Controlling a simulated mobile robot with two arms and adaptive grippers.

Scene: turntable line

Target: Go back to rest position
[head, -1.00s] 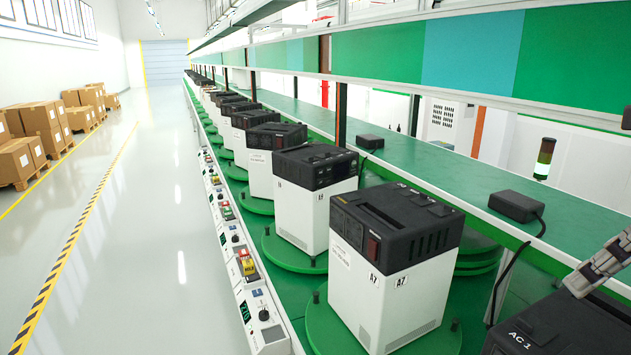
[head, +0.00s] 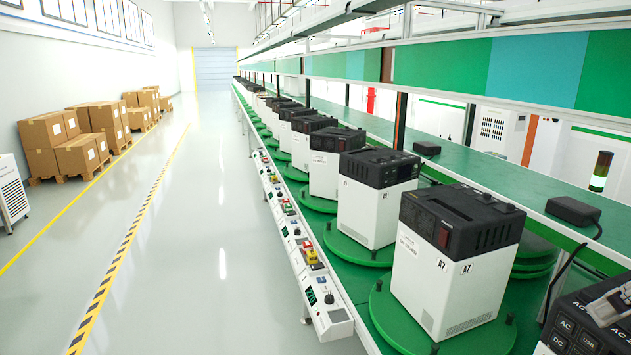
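My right gripper (head: 609,304) shows only in part at the lower right edge of the head view. It is in front of or over the black top of a unit (head: 578,325) marked AC, DC and USB; I cannot tell if they touch. Its fingers are cut off by the frame, so I cannot tell whether it is open or shut. My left gripper is not in view. The nearest full unit (head: 445,285), white with a black top and marked A7, stands upright on a green turntable (head: 385,308).
More units on turntables run back along the line. A control strip (head: 327,316) edges it. A green shelf (head: 480,172) behind holds small black boxes (head: 573,210). The floor (head: 225,250) to the left is clear up to stacked cartons (head: 62,145).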

